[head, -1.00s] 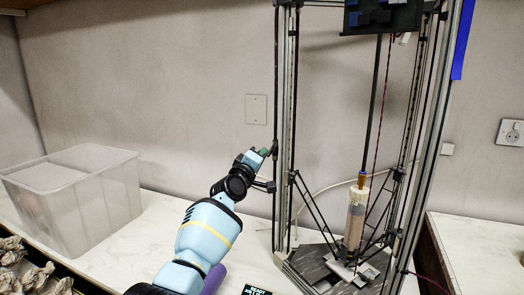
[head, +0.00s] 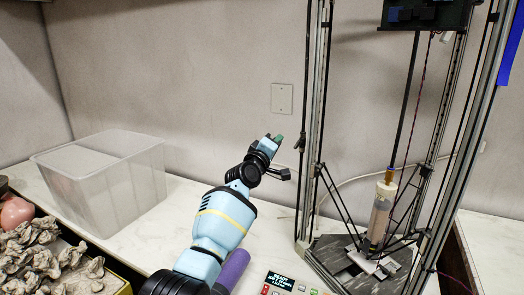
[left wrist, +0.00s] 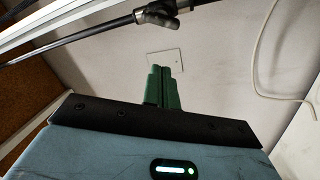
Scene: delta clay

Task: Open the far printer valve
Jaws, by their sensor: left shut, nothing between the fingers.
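The printer (head: 312,110) is a tall metal frame at the right of the head view. A small dark fitting, which looks like the valve (head: 299,142), sits on a thin dark line beside the printer's left post. In the left wrist view this valve (left wrist: 158,13) shows at the top, with its handle to the right. My left gripper (head: 278,139) is left of the valve, with a gap between them in the picture. Its green fingers (left wrist: 163,82) are shut and empty, and they appear below the valve in the wrist view. My right gripper is out of view.
A clear plastic bin (head: 105,180) stands on the white counter at the left, near a tray (head: 124,290) of crumpled clay-like lumps. A control box (head: 290,284) with a display is at the front. A syringe-like tube (head: 381,212) stands inside the printer.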

